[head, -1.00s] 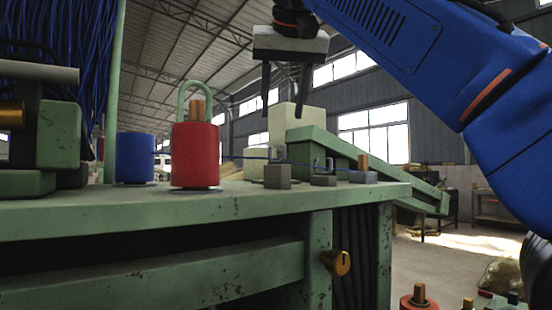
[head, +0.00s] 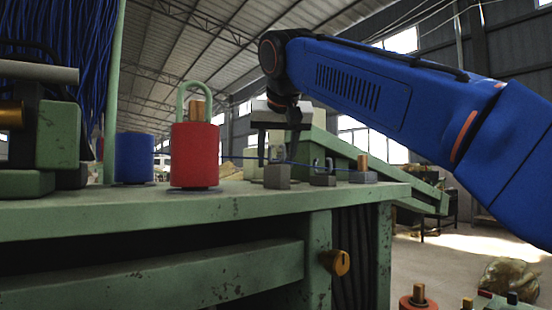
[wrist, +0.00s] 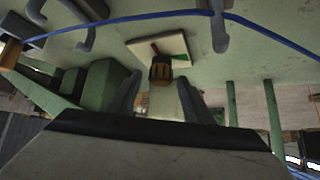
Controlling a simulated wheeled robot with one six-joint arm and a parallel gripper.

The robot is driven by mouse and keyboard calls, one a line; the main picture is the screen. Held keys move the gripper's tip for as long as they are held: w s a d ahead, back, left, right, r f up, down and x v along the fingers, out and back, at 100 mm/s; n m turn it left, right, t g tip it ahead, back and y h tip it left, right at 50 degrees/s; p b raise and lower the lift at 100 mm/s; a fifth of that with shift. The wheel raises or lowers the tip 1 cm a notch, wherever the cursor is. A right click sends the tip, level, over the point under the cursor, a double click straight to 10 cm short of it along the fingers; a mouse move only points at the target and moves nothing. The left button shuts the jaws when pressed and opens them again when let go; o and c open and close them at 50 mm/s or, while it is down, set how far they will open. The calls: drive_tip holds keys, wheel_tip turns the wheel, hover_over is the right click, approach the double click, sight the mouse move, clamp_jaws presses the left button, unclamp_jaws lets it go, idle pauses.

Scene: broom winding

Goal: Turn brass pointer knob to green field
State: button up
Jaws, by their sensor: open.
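A brass knob (wrist: 160,70) sits on a pale square plate (wrist: 135,46) in the wrist view. A dark red field (wrist: 150,48) and a green field (wrist: 180,57) show on the plate. The knob's pointer direction is hard to tell. My gripper (wrist: 158,88) is open, with one finger on each side of the knob in the picture; contact is not clear. In the head view my gripper (head: 279,150) points down behind the grey blocks, and that knob is hidden. Another brass knob (head: 336,262) is on the bench's front leg.
A blue wire (head: 225,157) runs across the green bench (head: 120,213) past grey hook blocks (head: 277,176). A red spool (head: 194,156) with a green loop and a blue spool (head: 134,160) stand to the left. A sloping green rail (head: 375,173) lies behind.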

drive_tip(key=shift+w+f, duration=0.1)
drive_tip(key=shift+c, duration=0.3)
drive_tip(key=c, duration=1)
drive_tip(key=shift+a+m, duration=0.15)
drive_tip(key=shift+m, duration=0.25)
drive_tip(key=m+h, duration=0.2)
drive_tip(key=shift+a+m+h, duration=0.25)
drive_tip(key=shift+m+h, duration=0.15)
drive_tip(key=m+g+h, duration=0.1)
drive_tip(key=m+h, duration=0.1)
drive_tip(key=m+g+h, duration=0.1)
drive_tip(key=m, duration=0.2)
drive_tip(key=shift+w+a+m+h, duration=0.15)
drive_tip(key=shift+m+h, duration=0.15)
drive_tip(key=shift+h, duration=0.1)
drive_tip(key=shift+m, duration=0.3)
drive_tip(key=o, duration=1.1)
drive_tip(key=shift+c, duration=0.2)
